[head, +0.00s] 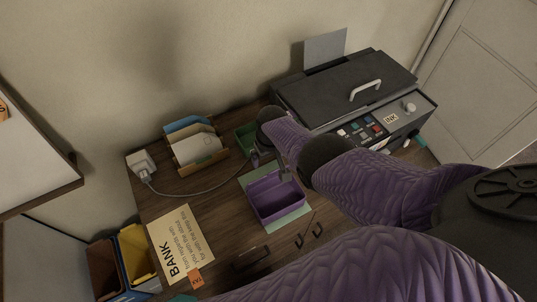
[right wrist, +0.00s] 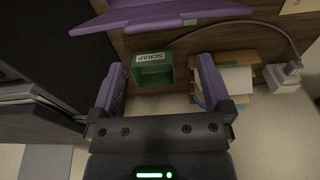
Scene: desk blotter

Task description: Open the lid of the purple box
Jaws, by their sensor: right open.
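The purple box (head: 270,216) sits on a pale green mat on the wooden desk in the head view. Its inside shows from above, so it looks open on top. In the right wrist view a purple panel (right wrist: 165,14) with a small green tab crosses the top edge; I cannot tell whether it is the lid or a wall of the box. My right gripper (head: 270,164) is open and empty, just beyond the far side of the box; its two purple fingers (right wrist: 162,68) stand apart in the wrist view. My arm hides part of the area behind the box. My left gripper is not in view.
A green SCRAP box (right wrist: 153,76) stands behind my gripper. A letter holder (head: 195,150), an outlet with a cable (head: 143,164) and a BANK sheet (head: 181,243) lie to the left. A dark printer (head: 345,90) stands at the back right. Small black hooks (head: 308,237) lie in front.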

